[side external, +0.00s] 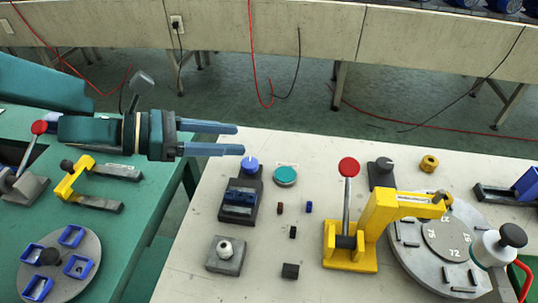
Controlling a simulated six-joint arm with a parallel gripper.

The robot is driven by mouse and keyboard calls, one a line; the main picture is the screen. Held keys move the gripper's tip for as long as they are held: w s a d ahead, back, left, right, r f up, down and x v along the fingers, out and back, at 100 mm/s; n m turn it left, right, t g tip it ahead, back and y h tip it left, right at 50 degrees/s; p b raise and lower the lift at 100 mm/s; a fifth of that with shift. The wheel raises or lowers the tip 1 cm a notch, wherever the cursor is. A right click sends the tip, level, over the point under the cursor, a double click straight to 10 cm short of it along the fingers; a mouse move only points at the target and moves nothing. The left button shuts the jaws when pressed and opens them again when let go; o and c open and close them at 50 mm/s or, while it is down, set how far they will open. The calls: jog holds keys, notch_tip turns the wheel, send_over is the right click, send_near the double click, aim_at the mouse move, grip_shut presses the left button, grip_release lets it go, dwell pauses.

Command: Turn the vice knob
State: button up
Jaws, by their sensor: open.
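The vice (240,205) is a dark block with blue parts, standing on the left part of the white table. A round blue knob (249,164) with a pale pointer line sits at its far end; I take this as the vice knob. My gripper (240,139) comes in from the left, its two long blue-grey fingers pointing right. It is open, with nothing between the fingers. The fingertips appear just above and behind the blue knob in the picture, apart from it; the exact height gap is hard to judge.
A teal round disc (285,176) lies right of the knob. A grey block with a white ball (226,250) stands in front. A yellow clamp with a red-topped lever (348,167) and a round turntable (455,255) stand right. Several small blocks lie between.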

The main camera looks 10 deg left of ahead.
aim_at(249, 162)
jog(key=shift+m, duration=0.3)
jog(key=f, duration=0.5)
jog(key=shift+w+a+f, duration=0.15)
jog(key=shift+a+f, duration=0.2)
jog(key=shift+x, duration=2.5)
jog(key=shift+g, duration=0.3)
jog(key=shift+c, duration=0.3)
grip_shut()
